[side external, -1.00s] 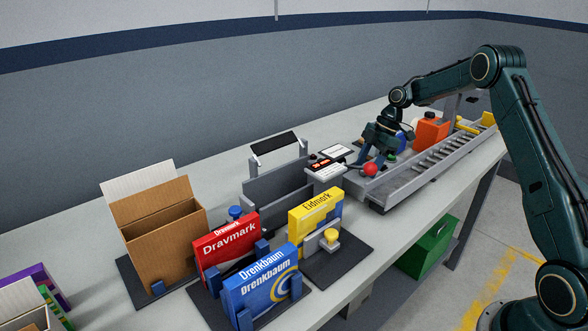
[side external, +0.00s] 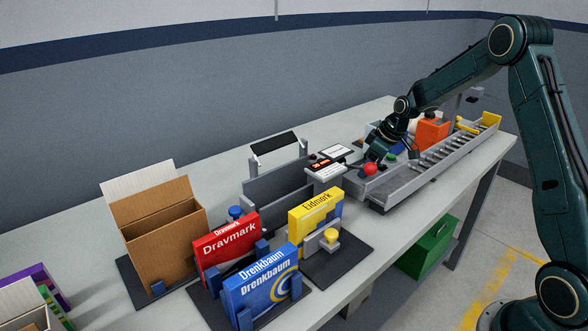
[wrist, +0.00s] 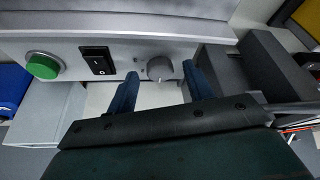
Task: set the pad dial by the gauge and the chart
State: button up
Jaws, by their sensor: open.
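A small grey round knob with a pointer line (wrist: 160,68), which looks like the dial, sits on a light grey panel (wrist: 205,48) in the wrist view. My gripper (wrist: 161,88) is open, its two blue fingers on either side of and just short of the knob. I cannot tell whether either finger touches it. In the side view my gripper (side external: 374,151) is low over the bench by the conveyor's near end, and the knob is hidden there. A white card with print (side external: 337,151), possibly the chart, lies beside it.
On the panel are a black rocker switch (wrist: 98,60) and a green button (wrist: 42,66). A red ball-shaped knob (side external: 370,169) is close to my gripper. The roller conveyor (side external: 440,160) and an orange container (side external: 432,133) stand to the right. Upright boxes (side external: 228,247) fill the left.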

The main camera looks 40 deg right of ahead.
jog(key=m, duration=0.1)
jog(key=m+h, duration=0.1)
jog(key=m, duration=0.1)
jog(key=shift+a+m, duration=0.2)
jog(key=shift+m, duration=0.1)
jog(key=v, duration=1.4)
jog(key=s+a+r, duration=0.4)
jog(key=s+a, duration=0.2)
jog(key=a, duration=0.1)
jog(key=s+a+r, duration=0.3)
jog(key=s+a, duration=0.4)
jog(key=shift+r+t+h, duration=0.3)
jog(key=shift+r, duration=0.05)
jog(key=s+a, duration=0.2)
jog(key=s, duration=0.5)
jog(key=s+a+f, duration=0.1)
jog(key=s+a, duration=0.2)
jog(key=s, duration=0.4)
jog(key=shift+s+a+f+t, duration=0.25)
jog(key=shift+a+f+t, duration=0.05)
jog(key=shift+f, duration=0.05)
